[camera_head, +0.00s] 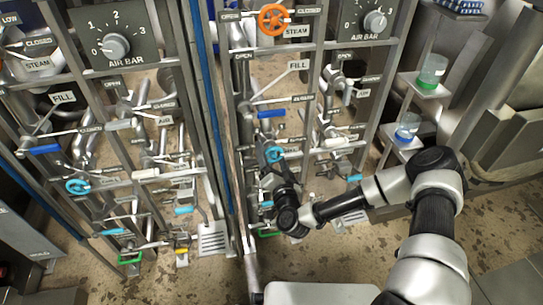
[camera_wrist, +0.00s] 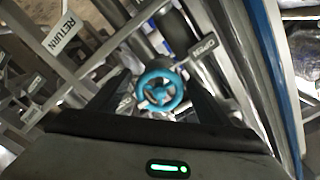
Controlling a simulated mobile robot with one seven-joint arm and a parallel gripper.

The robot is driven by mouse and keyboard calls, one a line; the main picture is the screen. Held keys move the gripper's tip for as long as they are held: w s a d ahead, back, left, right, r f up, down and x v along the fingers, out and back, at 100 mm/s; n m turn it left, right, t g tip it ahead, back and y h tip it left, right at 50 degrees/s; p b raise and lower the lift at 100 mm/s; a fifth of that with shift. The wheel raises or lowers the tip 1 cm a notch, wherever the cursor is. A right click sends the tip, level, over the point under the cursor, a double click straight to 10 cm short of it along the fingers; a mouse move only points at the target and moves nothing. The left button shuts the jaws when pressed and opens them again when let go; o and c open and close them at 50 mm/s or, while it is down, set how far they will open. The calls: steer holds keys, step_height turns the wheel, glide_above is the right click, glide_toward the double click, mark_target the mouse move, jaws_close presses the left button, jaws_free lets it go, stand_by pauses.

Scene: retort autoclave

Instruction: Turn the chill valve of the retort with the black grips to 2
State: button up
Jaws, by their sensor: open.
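A light-blue handwheel (camera_head: 274,154) is on the right-hand valve panel, just beyond my gripper (camera_head: 276,178). In the wrist view, the blue wheel (camera_wrist: 160,91) shows between the two dark fingers of my open gripper (camera_wrist: 160,98). I cannot tell whether the fingers touch its rim. A second blue handwheel (camera_head: 77,187) is on the left-hand panel, away from my arm. I cannot make out a number scale at either blue wheel, nor which retort has black grips.
AIR BAR dials sit above, on the left panel (camera_head: 115,46) and right panel (camera_head: 375,22). An orange STEAM wheel (camera_head: 272,19) is at the top. A dark-blue lever (camera_head: 271,114) and a white lever (camera_head: 335,142) are near my gripper. Pipes and frame posts crowd around. A shelf holds cups (camera_head: 408,126).

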steer(key=c, duration=1.1)
steer(key=shift+n, duration=0.4)
steer(key=n+p, duration=0.1)
steer(key=n, duration=0.2)
steer(key=shift+n, duration=0.4)
steer(key=n, duration=0.6)
steer(key=shift+d+f, duration=0.15)
steer(key=shift+d, duration=0.05)
steer(key=n+b, duration=0.1)
steer(key=n, duration=0.2)
steer(key=n+b, duration=0.1)
steer(key=n, duration=0.2)
steer(key=shift+w+d+n+b, duration=0.1)
steer(key=shift+d+n+b, duration=0.1)
steer(key=shift+n+b, duration=0.2)
steer(key=n+b, duration=0.2)
steer(key=n, duration=0.1)
steer(key=shift+d+n+b, duration=0.2)
steer(key=shift+n+b, duration=0.5)
steer(key=shift+n, duration=0.9)
steer(key=shift+r, duration=0.2)
